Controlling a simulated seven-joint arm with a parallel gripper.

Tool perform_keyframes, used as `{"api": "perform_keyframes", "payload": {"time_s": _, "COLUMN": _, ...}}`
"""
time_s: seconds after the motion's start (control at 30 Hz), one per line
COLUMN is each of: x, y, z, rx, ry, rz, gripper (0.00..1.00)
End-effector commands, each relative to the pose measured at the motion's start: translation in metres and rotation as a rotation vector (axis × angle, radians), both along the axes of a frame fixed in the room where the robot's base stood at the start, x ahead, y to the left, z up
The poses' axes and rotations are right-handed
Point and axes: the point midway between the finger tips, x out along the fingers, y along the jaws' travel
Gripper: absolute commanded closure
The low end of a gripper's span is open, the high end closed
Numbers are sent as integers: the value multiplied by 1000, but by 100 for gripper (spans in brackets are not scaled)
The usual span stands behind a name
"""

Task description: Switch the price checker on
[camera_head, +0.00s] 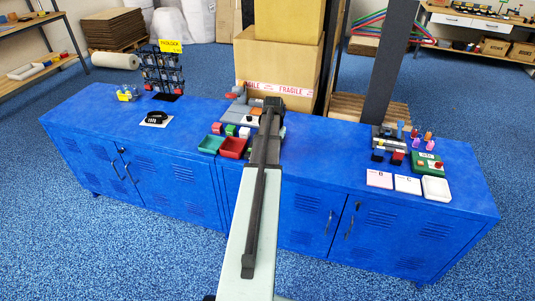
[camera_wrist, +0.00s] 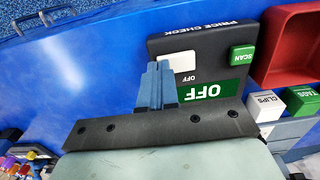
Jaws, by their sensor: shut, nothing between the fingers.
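The price checker (camera_wrist: 215,45) is a dark box marked PRICE CHECK in the wrist view. It has a white switch plate (camera_wrist: 178,62) with OFF printed beside it, a green panel (camera_wrist: 215,92) reading OFF, and a green SCAN button (camera_wrist: 242,55). My gripper (camera_wrist: 158,67) is shut and empty, its blue-grey fingertips over the checker at the left edge of the white switch. I cannot tell whether they touch it. The fingers and the dark gripper body hide part of the checker. In the head view my arm largely hides the checker.
A red bin (camera_wrist: 295,45) stands close beside the checker, with small CLIPS (camera_wrist: 265,106) and TAGS (camera_wrist: 300,98) boxes nearby. On the blue cabinet (camera_head: 330,155) a green bin (camera_head: 211,144) is left of my arm, a padlock rack (camera_head: 163,75) farther left, and a green-topped device (camera_head: 428,165) right.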

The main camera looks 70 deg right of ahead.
Motion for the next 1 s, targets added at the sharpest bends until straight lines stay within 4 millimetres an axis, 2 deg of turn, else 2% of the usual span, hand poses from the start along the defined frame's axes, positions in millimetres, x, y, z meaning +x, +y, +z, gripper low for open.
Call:
{"api": "perform_keyframes", "payload": {"time_s": 0.37, "x": 0, "y": 0, "z": 1, "rx": -1, "ry": 0, "rz": 0, "gripper": 100}}
{"api": "perform_keyframes", "payload": {"time_s": 1.0, "x": 0, "y": 0, "z": 40, "rx": -1, "ry": 0, "rz": 0, "gripper": 100}}
